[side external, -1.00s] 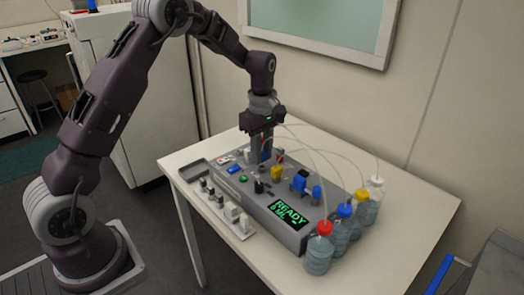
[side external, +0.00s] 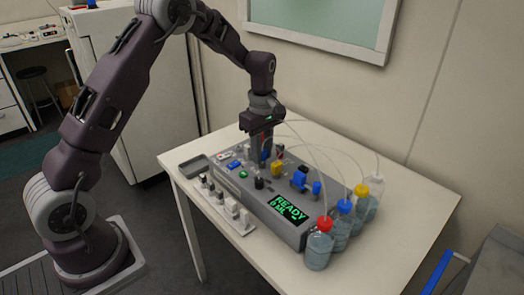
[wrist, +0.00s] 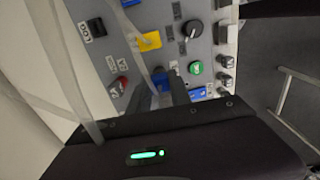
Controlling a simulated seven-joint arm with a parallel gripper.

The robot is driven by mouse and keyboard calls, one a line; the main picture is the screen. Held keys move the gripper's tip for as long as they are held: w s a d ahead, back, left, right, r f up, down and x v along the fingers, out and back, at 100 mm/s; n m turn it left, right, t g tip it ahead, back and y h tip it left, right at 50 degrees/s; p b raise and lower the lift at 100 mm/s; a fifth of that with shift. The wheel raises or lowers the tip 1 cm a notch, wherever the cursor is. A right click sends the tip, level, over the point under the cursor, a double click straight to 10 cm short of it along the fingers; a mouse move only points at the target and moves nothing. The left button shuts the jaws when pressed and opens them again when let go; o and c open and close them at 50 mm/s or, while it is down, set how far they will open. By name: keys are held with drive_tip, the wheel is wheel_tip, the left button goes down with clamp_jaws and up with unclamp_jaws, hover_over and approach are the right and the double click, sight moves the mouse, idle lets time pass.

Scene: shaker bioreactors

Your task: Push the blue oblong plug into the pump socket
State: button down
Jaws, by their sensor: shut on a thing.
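The blue plug (wrist: 160,80) is between my fingers in the wrist view, with a pale tube passing close by. My gripper (side external: 263,158) is shut on it, pointing down over the back part of the grey pump console (side external: 263,205). In the side view only a little of the plug's blue shows at the fingertips. The fingers and plug hide the panel directly beneath, so I cannot tell which socket is under the plug or whether the plug touches it.
Close by are a yellow plug (wrist: 150,41), a red plug (wrist: 120,86), a black knob (wrist: 192,30), a green button (wrist: 194,68) and a blue button (wrist: 198,93). Thin tubes arch to several capped bottles (side external: 319,250) at right. A small tray (side external: 193,164) lies left.

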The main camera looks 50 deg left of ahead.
drive_tip(key=shift+f, duration=0.45)
idle(0.4)
drive_tip(key=c, duration=1.1)
unclamp_jaws()
drive_tip(key=shift+r, duration=0.1)
wheel_tip(320, 180, up, 7)
drive_tip(key=shift+f, duration=0.1)
drive_tip(key=s+d+r+m+t, duration=0.1)
drive_tip(key=s+d+r+m, duration=0.25)
drive_tip(key=s+r, duration=0.25)
drive_tip(key=s+d+r+m+t, duration=0.2)
drive_tip(key=s+r+m, duration=0.2)
drive_tip(key=s+r, duration=0.3)
drive_tip(key=s+d+f+m+t, duration=0.1)
drive_tip(key=s+d+m+t, duration=0.1)
drive_tip(key=s+m, duration=0.8)
drive_tip(key=s+d, duration=0.1)
drive_tip(key=s, duration=0.6)
drive_tip(key=shift+d+t, duration=0.3)
